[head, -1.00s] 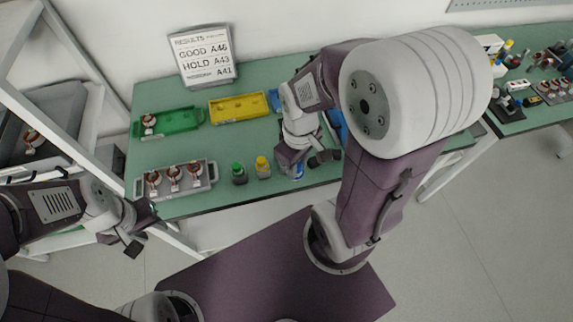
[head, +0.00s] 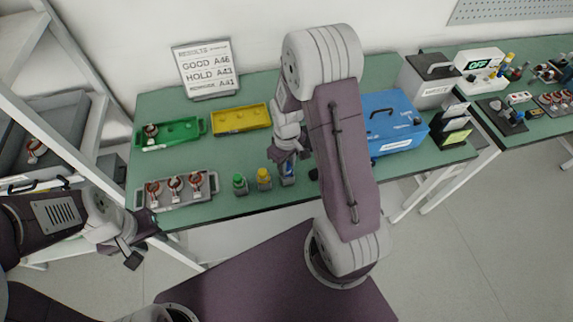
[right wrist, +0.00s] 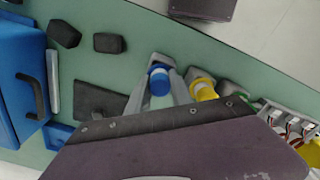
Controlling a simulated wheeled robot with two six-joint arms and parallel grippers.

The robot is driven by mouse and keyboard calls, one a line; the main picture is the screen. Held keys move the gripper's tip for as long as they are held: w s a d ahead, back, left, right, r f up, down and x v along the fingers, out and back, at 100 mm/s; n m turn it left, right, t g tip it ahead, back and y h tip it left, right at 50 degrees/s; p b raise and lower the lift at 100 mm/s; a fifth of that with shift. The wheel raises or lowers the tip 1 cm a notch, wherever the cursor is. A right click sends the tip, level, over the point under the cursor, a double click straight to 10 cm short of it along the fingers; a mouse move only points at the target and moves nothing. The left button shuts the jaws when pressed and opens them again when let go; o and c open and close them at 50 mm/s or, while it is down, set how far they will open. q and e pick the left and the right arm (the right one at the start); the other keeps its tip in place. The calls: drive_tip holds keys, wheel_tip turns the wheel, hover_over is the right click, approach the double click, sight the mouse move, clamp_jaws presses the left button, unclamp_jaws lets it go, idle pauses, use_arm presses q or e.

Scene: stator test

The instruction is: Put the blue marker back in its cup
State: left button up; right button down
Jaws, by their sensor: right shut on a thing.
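The blue marker (right wrist: 159,83) shows its blue cap between the fingers of my right gripper (right wrist: 158,92) in the right wrist view. In the head view, my right gripper (head: 287,160) is shut on the marker near the table's front edge. A grey cup (right wrist: 160,60) shows at the marker, partly hidden by it and the fingers. I cannot tell how deep the marker sits in the cup. My left gripper (head: 139,246) looks open and empty, in front of the table's left end.
A yellow-capped marker (head: 264,176) and a green-capped one (head: 240,183) stand just left. Further left is a grey tray (head: 215,184) with copper-wound parts. Green (head: 186,131) and yellow (head: 228,121) trays lie behind. A blue toolbox (head: 393,112) stands to the right.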

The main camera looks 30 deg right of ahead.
drive_tip(key=shift+s, duration=0.1)
drive_tip(key=shift+f, duration=0.15)
drive_tip(key=shift+f+b, duration=0.25)
drive_tip(key=shift+b, duration=0.1)
drive_tip(key=c, duration=1.1)
unclamp_jaws()
drive_tip(key=shift+c, duration=0.2)
drive_tip(key=shift+r, duration=0.1)
drive_tip(key=shift+r+p, duration=0.35)
wheel_tip(320, 180, up, 12)
drive_tip(key=p, duration=0.1)
drive_tip(key=s+a+f+m+t, duration=0.1)
drive_tip(key=s+a+m, duration=0.3)
drive_tip(key=s, duration=0.4)
drive_tip(key=shift+s+a+f, duration=0.2)
drive_tip(key=shift+a+f, duration=0.2)
drive_tip(key=shift+f, duration=0.2)
